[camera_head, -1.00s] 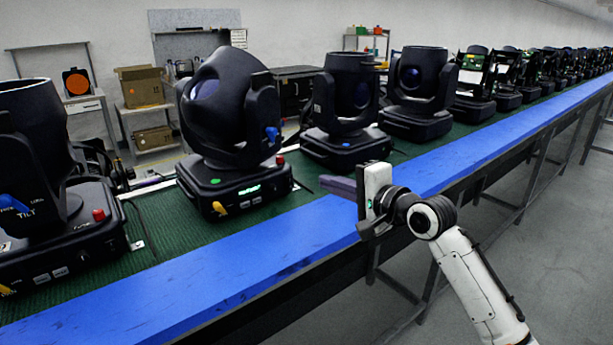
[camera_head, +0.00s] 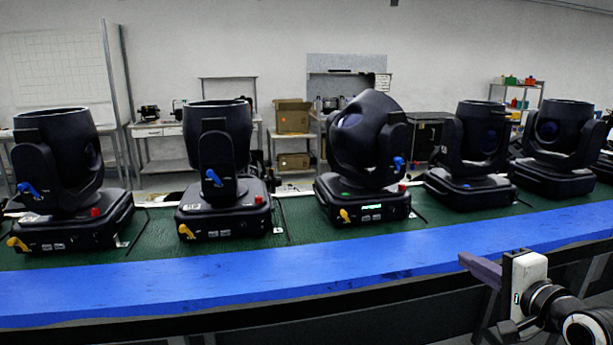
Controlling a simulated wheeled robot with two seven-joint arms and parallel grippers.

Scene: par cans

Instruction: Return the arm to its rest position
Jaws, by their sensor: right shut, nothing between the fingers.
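My right gripper (camera_head: 484,291) is at the lower right of the head view, in front of the bench's blue front edge. Its fingers are shut and empty, pointing left, and touch no fixture. The black moving-head lights stand in a row on the green bench top behind it. The one in the middle (camera_head: 366,150) has a lit green display, a yellow lever, a blue lever and a red button. Two others (camera_head: 68,170) (camera_head: 222,160) stand to its left with blue and yellow levers. My left gripper is out of view.
The long bench has a green mat (camera_head: 290,222) and a wide blue front edge (camera_head: 250,270). More lights (camera_head: 475,150) (camera_head: 560,145) stand to the right. Cardboard boxes (camera_head: 293,116), a shelf (camera_head: 518,95) and a whiteboard (camera_head: 58,70) are at the back wall.

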